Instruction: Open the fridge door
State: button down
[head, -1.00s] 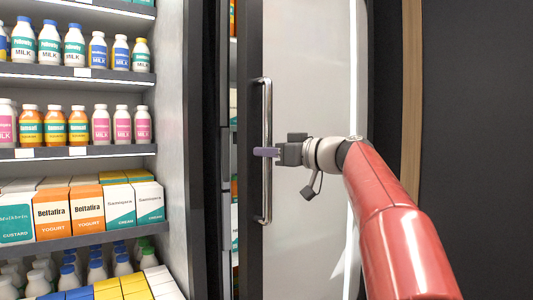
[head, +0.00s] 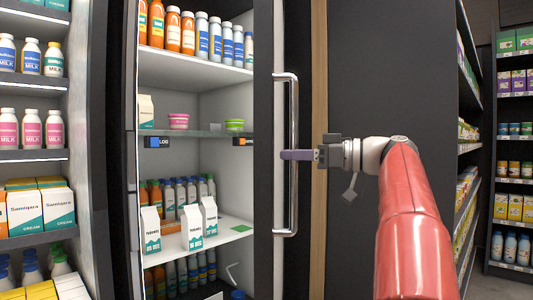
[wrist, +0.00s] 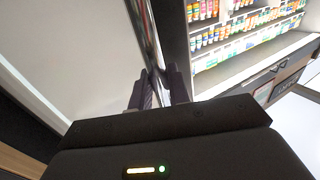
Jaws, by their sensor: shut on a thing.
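The fridge door (head: 264,120) stands open, swung out so that I see it nearly edge-on in the head view. Its long vertical metal handle (head: 292,205) is on the right side of that edge. The fridge interior (head: 215,105) shows to the left of the door. My gripper (head: 288,155) is shut on the handle near its middle. In the wrist view, the bar of the handle (wrist: 146,35) runs down between the two fingers of my gripper (wrist: 158,88), beside the pale door panel (wrist: 70,50).
Bottles, cartons and tubs stand on the fridge shelves (head: 190,66). An open shelf unit with milk bottles and cream cartons (head: 55,205) is at the left. A dark wall (head: 365,70) is behind my arm, with stocked shelves (head: 513,125) at the far right.

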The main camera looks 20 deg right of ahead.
jog(key=shift+s+d+r, duration=0.1)
jog(key=shift+s+d, duration=0.1)
jog(key=shift+d, duration=0.35)
jog(key=shift+s+d, duration=0.2)
jog(key=shift+d, duration=0.3)
jog(key=c, duration=1.4)
grip_release()
jog(key=v, duration=0.7)
jog(key=shift+s+d, duration=0.25)
jog(key=shift+d, duration=0.05)
